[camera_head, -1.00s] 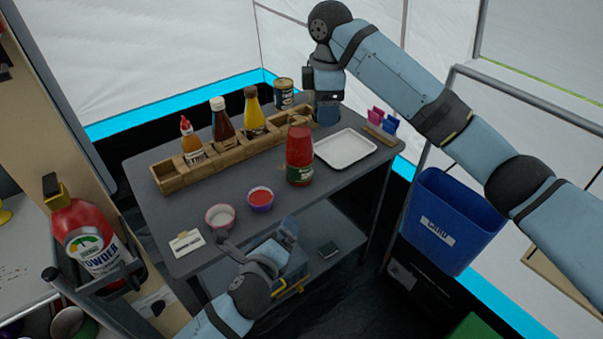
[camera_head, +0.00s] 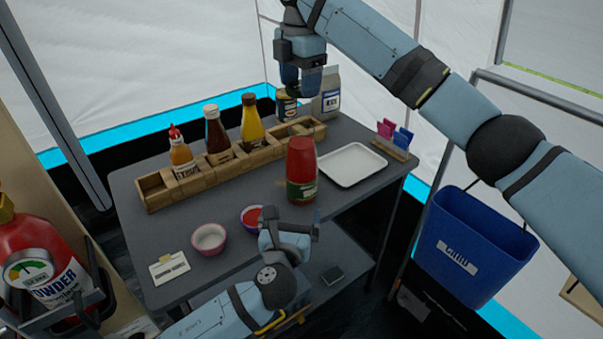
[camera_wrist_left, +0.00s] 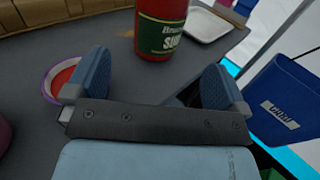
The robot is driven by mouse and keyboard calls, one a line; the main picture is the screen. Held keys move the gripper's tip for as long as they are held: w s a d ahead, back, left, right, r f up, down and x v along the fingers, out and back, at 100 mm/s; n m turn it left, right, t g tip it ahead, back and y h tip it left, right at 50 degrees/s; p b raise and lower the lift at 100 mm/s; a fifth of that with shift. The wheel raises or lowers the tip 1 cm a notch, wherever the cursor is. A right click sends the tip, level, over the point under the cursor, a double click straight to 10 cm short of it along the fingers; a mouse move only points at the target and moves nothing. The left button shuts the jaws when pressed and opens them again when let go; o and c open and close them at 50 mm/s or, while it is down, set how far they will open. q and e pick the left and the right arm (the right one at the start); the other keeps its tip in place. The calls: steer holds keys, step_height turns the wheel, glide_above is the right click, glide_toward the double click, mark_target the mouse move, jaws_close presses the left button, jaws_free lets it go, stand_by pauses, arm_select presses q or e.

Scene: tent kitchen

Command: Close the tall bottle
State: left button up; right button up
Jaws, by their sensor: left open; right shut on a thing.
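A tall red bottle with a green label (camera_head: 302,172) stands upright on the grey table; its top looks dark red, and I cannot tell whether it has a cap. In the left wrist view the bottle (camera_wrist_left: 160,28) is ahead, between and beyond my open fingers, not touching them. My left gripper (camera_head: 290,228) is open and empty near the table's front edge, below the bottle in the picture. It also shows in the left wrist view (camera_wrist_left: 155,82). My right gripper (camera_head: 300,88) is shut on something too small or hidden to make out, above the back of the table.
A wooden rack (camera_head: 225,165) holds several sauce bottles. A can (camera_head: 286,106) and a grey-white packet (camera_head: 327,95) stand behind. A blue bin (camera_head: 470,250) is at right.

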mark_target(299, 188)
arm_select(q)
steer(key=w, duration=0.3)
steer(key=w+d, duration=0.1)
steer(key=w, duration=0.7)
steer(key=shift+w+d, duration=0.15)
steer(key=shift+d, duration=0.25)
steer(key=c, duration=1.1)
steer(key=shift+c, duration=0.2)
arm_select(e)
steer(key=shift+f, duration=2.5)
steer(key=shift+f, duration=0.1)
steer(key=shift+f, duration=0.8)
steer(key=shift+f, duration=0.55)
